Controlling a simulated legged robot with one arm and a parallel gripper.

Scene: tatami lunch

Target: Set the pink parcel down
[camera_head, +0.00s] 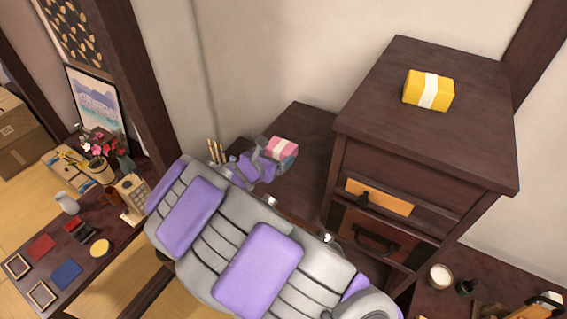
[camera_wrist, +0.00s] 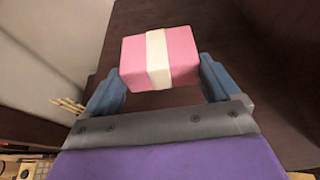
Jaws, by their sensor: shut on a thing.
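The pink parcel (camera_head: 283,148) is a small box with a white band around it. My gripper (camera_head: 279,156) is shut on it, and the arm reaches toward the dark wooden surface (camera_head: 308,124) left of the tall cabinet. In the wrist view the parcel (camera_wrist: 158,58) sits between the two blue-grey fingers of my gripper (camera_wrist: 160,88), with one finger on each side. The dark surface lies behind and below the parcel there. I cannot tell whether the parcel touches it.
A tall dark cabinet (camera_head: 420,120) with drawers stands right of my arm, with a yellow parcel (camera_head: 428,90) on its top. Thin sticks (camera_head: 216,151) stand upright left of my gripper. A low table (camera_head: 90,245) at left holds several small items. The wall (camera_head: 270,50) is behind.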

